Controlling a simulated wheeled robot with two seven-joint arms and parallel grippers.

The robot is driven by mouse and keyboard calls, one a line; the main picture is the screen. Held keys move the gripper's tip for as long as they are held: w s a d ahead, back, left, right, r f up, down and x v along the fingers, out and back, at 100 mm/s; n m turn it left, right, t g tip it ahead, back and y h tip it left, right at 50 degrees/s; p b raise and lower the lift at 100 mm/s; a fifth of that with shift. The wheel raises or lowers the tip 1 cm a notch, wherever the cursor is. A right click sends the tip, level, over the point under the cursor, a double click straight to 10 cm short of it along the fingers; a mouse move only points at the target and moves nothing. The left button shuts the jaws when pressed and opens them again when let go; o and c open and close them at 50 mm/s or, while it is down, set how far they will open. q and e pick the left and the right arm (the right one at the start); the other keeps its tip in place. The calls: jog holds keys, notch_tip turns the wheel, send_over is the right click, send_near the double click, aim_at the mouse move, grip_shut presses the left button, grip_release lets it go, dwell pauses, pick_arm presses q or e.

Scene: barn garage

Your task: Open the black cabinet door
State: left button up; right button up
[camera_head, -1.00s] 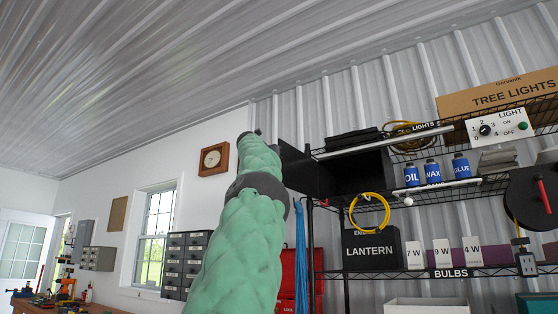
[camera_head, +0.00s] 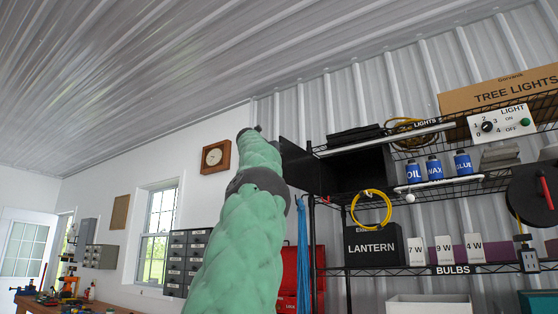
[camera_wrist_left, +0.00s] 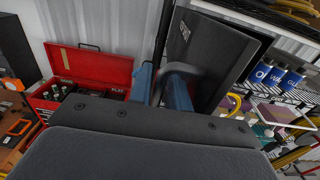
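The black cabinet (camera_head: 355,170) sits on the upper rack shelf in the head view. Its door (camera_head: 297,168) stands swung out to the left, and the dark inside shows. In the left wrist view the door (camera_wrist_left: 212,58) is a dark panel with a small, unreadable label. My left gripper (camera_wrist_left: 160,82) shows two blue fingers at the door's left edge. A blurred grey curved piece, perhaps the handle (camera_wrist_left: 180,67), lies at the fingers, with a narrow gap between them. Whether they grip it is unclear. In the head view my green left arm hides this gripper. My right gripper is out of view.
Blue bottles (camera_head: 433,168) stand on the shelf right of the cabinet. A lantern box (camera_head: 372,247) with a yellow ring (camera_head: 370,208) is below. An open red toolbox (camera_wrist_left: 92,65) is left of the fingers. Open space lies left of the door.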

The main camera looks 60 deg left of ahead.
pick_arm(q)
jog(key=b+v, duration=0.2)
jog(key=v, duration=0.5)
jog(key=shift+b, duration=0.35)
